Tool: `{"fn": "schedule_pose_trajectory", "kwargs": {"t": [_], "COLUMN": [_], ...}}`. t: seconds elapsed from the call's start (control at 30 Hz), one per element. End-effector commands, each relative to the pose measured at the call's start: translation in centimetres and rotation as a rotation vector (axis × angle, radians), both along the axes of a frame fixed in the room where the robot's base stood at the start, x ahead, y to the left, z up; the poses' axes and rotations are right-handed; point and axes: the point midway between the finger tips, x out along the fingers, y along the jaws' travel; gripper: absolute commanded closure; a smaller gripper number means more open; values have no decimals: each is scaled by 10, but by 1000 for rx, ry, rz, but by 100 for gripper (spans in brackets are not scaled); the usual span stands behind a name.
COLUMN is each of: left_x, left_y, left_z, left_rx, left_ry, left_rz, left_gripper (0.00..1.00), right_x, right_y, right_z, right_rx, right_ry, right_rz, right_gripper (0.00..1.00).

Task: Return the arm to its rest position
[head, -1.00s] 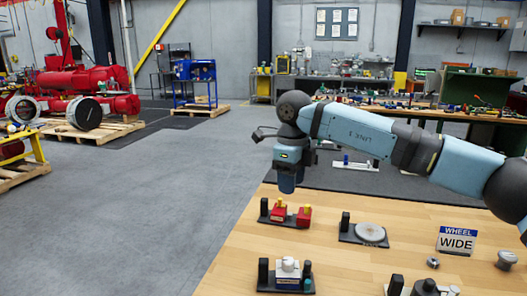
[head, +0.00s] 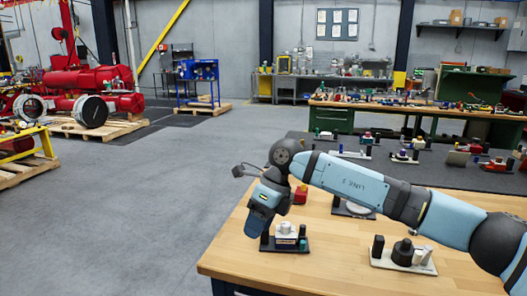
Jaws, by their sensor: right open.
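My right arm (head: 365,190) comes in from the right and reaches over the wooden workbench (head: 330,265). Its blue wrist (head: 265,208) tilts down to the left above the bench's left edge. My right gripper (head: 243,171) is small in view, left of the dark wrist joint, with its thin fingers apart and nothing seen between them. My left gripper is not in view.
A fixture with a white block (head: 286,230) stands just below the wrist. Another fixture with dark knobs (head: 403,252) stands on the bench's right part. A red part (head: 300,195) and a disc fixture (head: 352,208) are partly hidden behind my arm. Open floor (head: 130,220) lies left.

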Motion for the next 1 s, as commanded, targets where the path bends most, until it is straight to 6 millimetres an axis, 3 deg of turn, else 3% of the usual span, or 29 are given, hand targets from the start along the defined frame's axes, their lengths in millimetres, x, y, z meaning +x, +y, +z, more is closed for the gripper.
{"fn": "schedule_pose_trajectory", "kwargs": {"t": [0.03, 0.2, 0.33, 0.47, 0.63, 0.77, 0.87, 1.0], "left_x": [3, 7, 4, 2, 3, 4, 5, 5], "left_y": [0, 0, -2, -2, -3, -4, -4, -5], "left_z": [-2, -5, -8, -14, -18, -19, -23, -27], "left_rx": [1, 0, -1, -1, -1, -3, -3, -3], "left_ry": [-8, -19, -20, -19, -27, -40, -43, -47], "left_rz": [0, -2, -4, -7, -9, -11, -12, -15], "left_gripper": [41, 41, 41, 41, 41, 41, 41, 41], "right_x": [-15, -70, -105, -126, -131, -127, -124, -128], "right_y": [15, 65, 91, 99, 83, 54, 25, -24], "right_z": [-18, -52, -61, -63, -72, -94, -121, -176], "right_rx": [80, 417, 701, 960, 1247, 1421, 1521, 1608], "right_ry": [52, 262, 460, 665, 932, 1133, 1280, 1475], "right_rz": [6, -34, -133, -285, -559, -820, -1046, -1398], "right_gripper": [54, 54, 54, 54, 54, 54, 54, 54]}}
